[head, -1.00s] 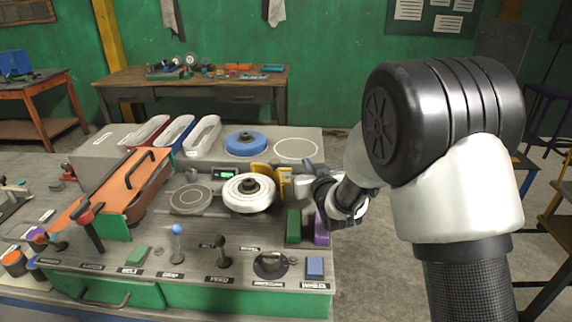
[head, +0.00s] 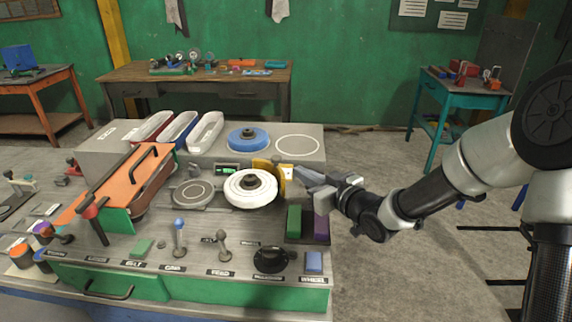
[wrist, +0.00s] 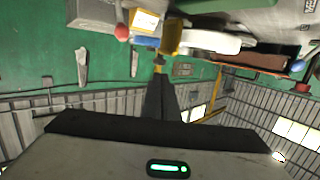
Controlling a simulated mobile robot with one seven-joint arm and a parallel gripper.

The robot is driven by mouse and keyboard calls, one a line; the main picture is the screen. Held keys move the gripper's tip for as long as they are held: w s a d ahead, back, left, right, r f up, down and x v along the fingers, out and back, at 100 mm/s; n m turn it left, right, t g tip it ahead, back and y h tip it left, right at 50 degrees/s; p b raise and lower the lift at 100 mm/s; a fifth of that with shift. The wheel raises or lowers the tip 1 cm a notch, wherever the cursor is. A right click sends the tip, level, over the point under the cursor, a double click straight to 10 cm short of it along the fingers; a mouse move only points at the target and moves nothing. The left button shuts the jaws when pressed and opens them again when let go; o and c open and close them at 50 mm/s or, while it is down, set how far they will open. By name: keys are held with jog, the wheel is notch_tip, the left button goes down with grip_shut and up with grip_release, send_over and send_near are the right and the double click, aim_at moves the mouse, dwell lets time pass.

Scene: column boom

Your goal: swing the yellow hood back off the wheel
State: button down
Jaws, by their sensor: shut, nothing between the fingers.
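The yellow hood (head: 264,169) stands upright at the back right of the white wheel (head: 250,188), close against its rim. A pale piece sits on the hood's right side. The hood also shows in the wrist view (wrist: 172,36), beyond my fingers, with the white wheel (wrist: 215,42) beside it. My gripper (head: 300,174) is just right of the hood, pointing left towards it, with its fingers together and empty. In the wrist view my dark fingers (wrist: 160,80) end just short of the hood. I cannot tell whether the fingertips touch it.
A green block (head: 294,221) and a purple block (head: 321,227) stand below my gripper. A blue wheel (head: 248,141) lies behind the hood. Levers and a black knob (head: 270,259) line the bench front. The floor to the right is clear.

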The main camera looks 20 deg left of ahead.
aim_at(280, 157)
jog(key=x, duration=0.8)
jog(key=shift+f+p, duration=0.1)
jog(key=shift+p, duration=0.2)
jog(key=shift+w, duration=0.15)
jog(key=shift+w+a+f+b, duration=0.1)
jog(key=shift+w+a+b, duration=0.4)
jog(key=shift+b, duration=0.4)
jog(key=shift+w+a+b, duration=0.8)
jog(key=shift+w+b, duration=0.25)
jog(key=shift+b+x, duration=0.8)
jog(key=shift+x, duration=0.5)
jog(key=shift+s+a+r, duration=0.1)
jog(key=shift+a+r, duration=0.05)
jog(key=shift+r, duration=0.2)
